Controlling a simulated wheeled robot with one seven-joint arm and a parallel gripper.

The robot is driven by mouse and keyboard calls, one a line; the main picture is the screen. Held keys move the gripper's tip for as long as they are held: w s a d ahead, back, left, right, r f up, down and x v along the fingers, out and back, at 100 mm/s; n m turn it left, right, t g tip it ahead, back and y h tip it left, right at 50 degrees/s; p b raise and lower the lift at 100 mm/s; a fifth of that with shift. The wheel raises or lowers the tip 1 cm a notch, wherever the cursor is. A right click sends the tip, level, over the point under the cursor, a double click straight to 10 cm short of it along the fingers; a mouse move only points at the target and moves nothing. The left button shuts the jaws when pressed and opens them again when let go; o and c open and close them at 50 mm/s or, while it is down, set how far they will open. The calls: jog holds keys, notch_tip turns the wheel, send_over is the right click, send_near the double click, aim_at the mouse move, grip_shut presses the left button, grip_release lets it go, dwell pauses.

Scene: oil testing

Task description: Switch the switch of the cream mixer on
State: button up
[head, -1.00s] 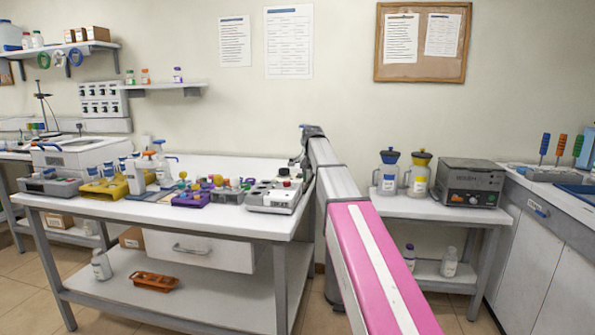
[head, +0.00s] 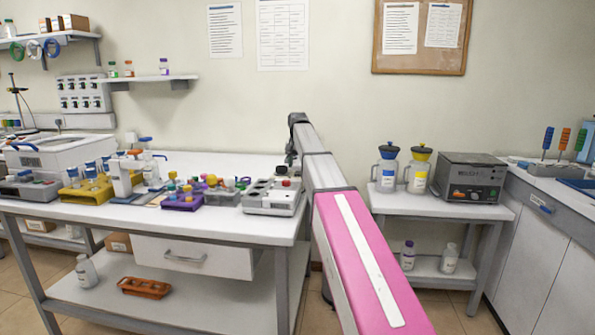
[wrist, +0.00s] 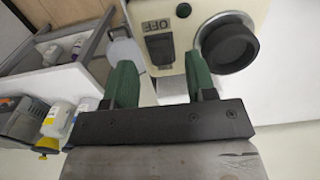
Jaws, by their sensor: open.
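In the wrist view a cream panel (wrist: 172,26) fills the upper middle; I take it to be the cream mixer. It carries a black rocker switch (wrist: 161,47) with OFF lettering beside it, a small green button (wrist: 183,10) and a large black knob (wrist: 229,45). My gripper (wrist: 159,68) has two green fingers, apart and empty, one on each side of the switch. Whether they touch the panel I cannot tell. In the head view my gripper (head: 291,153) is small at the arm's far end, and the mixer cannot be made out there.
A control box (head: 271,198) with a red knob stands at the bench's right end. Racks and bottles crowd the bench (head: 225,240) leftward. Two jugs (head: 387,172) and a dark device (head: 468,178) stand on the side table. Bare bench lies behind the racks.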

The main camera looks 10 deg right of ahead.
aim_at(298, 173)
jog(key=shift+f, duration=1.45)
jog(key=c, duration=0.9)
jog(key=shift+w+g, duration=0.2)
jog(key=shift+g, duration=0.6)
jog(key=shift+s, duration=0.1)
jog(key=o, duration=0.9)
jog(key=shift+r, duration=0.1)
